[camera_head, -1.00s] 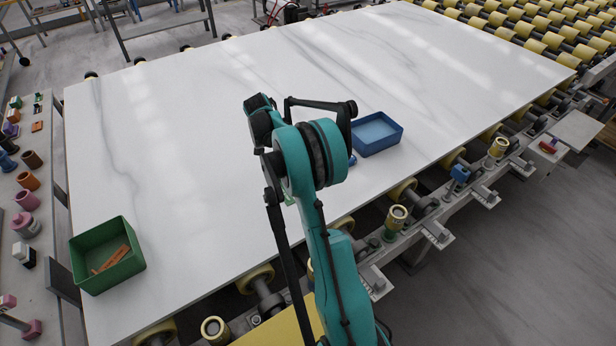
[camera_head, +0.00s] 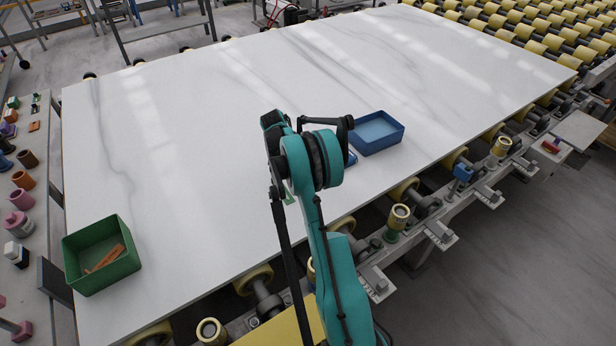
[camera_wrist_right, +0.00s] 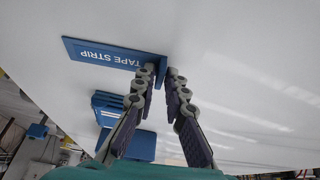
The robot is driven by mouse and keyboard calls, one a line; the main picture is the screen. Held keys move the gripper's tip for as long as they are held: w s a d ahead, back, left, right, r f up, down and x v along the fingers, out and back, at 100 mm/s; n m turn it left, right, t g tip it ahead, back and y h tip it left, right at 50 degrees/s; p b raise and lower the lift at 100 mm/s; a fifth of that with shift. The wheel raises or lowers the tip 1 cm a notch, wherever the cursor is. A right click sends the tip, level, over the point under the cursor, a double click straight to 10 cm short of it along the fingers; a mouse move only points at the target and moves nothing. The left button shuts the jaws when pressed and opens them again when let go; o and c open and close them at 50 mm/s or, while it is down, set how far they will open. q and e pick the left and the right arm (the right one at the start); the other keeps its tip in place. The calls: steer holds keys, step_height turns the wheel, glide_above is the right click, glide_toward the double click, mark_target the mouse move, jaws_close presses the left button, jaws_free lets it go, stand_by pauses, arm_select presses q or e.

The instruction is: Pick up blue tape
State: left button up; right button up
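The blue tape (camera_wrist_right: 105,54) is a flat blue strip with upside-down "TAPE STRIP" lettering, lying on the pale slab in the right wrist view. A narrow blue end piece rises at its right end. My right gripper (camera_wrist_right: 163,74) has its two fingers apart, with that end piece between their tips. I cannot tell whether the fingers touch it. In the head view only a bit of blue (camera_head: 351,158) shows beside my right arm, which hides the gripper. My left gripper is not in view.
A blue tray (camera_head: 377,133) stands on the marble slab (camera_head: 200,130) just behind my right arm. A green box (camera_head: 101,255) with orange pieces inside stands at the slab's left front. Rollers line the slab's right edge. The slab's middle is clear.

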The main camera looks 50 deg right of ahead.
jaws_close()
steer(key=shift+r, duration=0.1)
